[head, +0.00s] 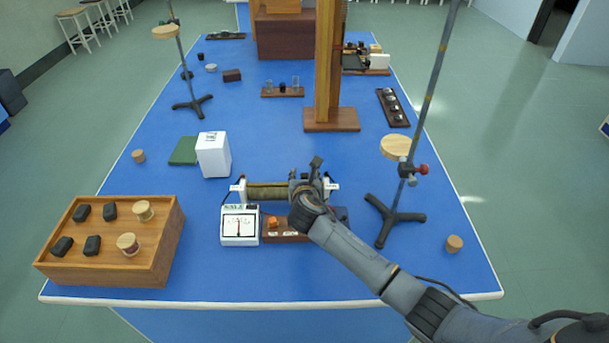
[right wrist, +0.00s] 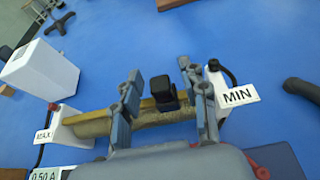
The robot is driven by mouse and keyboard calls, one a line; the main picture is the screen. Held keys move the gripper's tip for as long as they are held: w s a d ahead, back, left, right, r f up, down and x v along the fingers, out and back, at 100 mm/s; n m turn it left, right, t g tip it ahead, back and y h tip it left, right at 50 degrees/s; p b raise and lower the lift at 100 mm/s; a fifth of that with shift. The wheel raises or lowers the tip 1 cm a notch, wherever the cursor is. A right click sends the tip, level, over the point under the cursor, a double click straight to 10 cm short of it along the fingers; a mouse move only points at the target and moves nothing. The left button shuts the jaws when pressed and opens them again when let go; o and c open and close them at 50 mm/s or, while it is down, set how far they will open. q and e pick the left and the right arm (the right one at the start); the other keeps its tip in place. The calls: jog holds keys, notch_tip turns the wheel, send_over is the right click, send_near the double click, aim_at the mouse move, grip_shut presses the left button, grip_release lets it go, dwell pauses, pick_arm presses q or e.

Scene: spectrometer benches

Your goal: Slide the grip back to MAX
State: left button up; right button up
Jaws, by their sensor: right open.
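The rheostat is a ribbed tan coil (head: 267,193) lying between two white end blocks. In the right wrist view the coil (right wrist: 92,125) has a MAX label (right wrist: 43,135) at its left end and a MIN label (right wrist: 239,95) at its right end. The black sliding grip (right wrist: 161,88) sits on the rod nearer the MIN end. My right gripper (right wrist: 160,75) is open, with one finger on each side of the grip and visible gaps beside it. In the head view my right gripper (head: 306,173) hides the grip and part of the coil.
A white meter (head: 240,228) and a wooden switch base (head: 284,237) stand in front of the rheostat. A white box (head: 213,157) stands behind its left end. A stand with a black tripod foot (head: 392,220) is to the right. A wooden tray (head: 105,272) is at front left.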

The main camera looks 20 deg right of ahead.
aim_at(263, 183)
jog(key=shift+c, duration=0.5)
grip_shut()
jog(key=w+a, duration=0.1)
jog(key=a, duration=0.2)
jog(key=w+a, duration=0.1)
jog(key=a, duration=0.3)
jog(key=w+a, duration=0.1)
jog(key=a, duration=0.3)
jog(key=shift+w+a+f+b, duration=0.1)
jog(key=shift+a+b, duration=0.05)
jog(key=shift+b, duration=0.15)
jog(key=shift+d, duration=0.35)
jog(key=shift+o, duration=0.5)
grip_release()
jog(key=shift+a, duration=0.1)
jog(key=shift+s, duration=0.2)
jog(key=v, duration=1.2)
